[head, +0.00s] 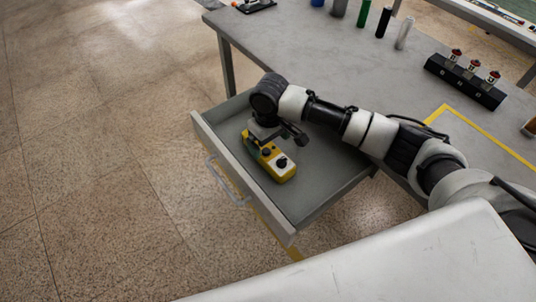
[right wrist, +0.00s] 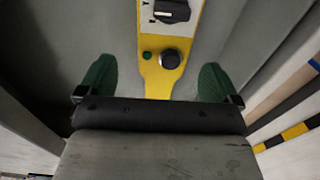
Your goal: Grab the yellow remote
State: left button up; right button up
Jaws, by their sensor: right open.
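The yellow remote (head: 280,168), with a pale face and black knobs, lies in the open grey drawer (head: 318,200). In the right wrist view the remote (right wrist: 158,76) runs up from between the fingers, showing a green button and dark knobs. My right gripper (head: 262,143) reaches down into the drawer over the remote's far end. Its two green fingers (right wrist: 157,84) stand apart, one on each side of the remote, with gaps showing. The gripper's body hides the remote's near end in the wrist view. My left gripper is not in view.
The drawer's front panel with its handle (head: 228,182) faces left. The grey table (head: 330,50) above holds several bottles (head: 363,14) at the back and a black rack (head: 465,80) with red-topped parts at right. The floor to the left is clear.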

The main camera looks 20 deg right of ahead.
aim_at(268, 148)
notch_tip(268, 148, down, 5)
jog(key=shift+s+a+f+b, duration=0.1)
jog(key=shift+a+f+b, duration=0.05)
jog(key=shift+b, duration=0.15)
jog(key=c, duration=1.2)
